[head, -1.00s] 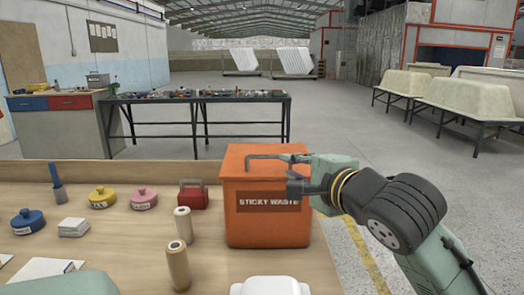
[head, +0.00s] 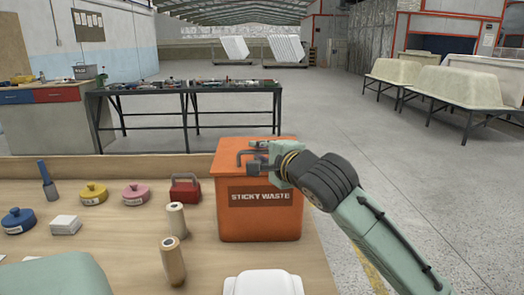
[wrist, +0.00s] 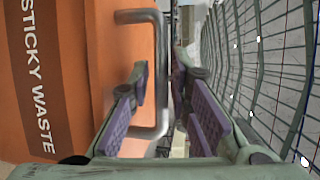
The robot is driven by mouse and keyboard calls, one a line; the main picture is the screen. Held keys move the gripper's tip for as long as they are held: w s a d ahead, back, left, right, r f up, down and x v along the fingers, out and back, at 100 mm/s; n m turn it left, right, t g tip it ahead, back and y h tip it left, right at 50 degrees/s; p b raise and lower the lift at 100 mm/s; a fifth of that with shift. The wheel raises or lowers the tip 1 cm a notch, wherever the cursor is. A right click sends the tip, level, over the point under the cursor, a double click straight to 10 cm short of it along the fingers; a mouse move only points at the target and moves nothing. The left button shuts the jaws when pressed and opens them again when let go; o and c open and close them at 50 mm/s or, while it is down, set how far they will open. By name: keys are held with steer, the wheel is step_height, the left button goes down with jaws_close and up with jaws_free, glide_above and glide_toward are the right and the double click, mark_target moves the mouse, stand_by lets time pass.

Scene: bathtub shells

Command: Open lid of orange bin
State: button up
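The orange bin (head: 260,222), labelled "STICKY WASTE", stands at the bench's right end. Its lid (head: 230,159) looks shut and carries a grey bar handle (head: 244,152). My gripper (head: 262,168) is at the bin's top front, close to the handle; the arm comes in from the right. In the wrist view the bin (wrist: 85,60) fills the left. The fingers with purple pads (wrist: 165,100) are apart, and the handle (wrist: 158,75) runs between them, nearer the left finger. I cannot tell whether it touches a pad.
Two spools (head: 173,260), a red box (head: 186,188) and yellow and pink pots (head: 136,194) lie left of the bin. A white object (head: 263,285) lies in front. Open floor lies right of the bench.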

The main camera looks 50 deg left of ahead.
steer(key=shift+c, duration=0.5)
jaws_close()
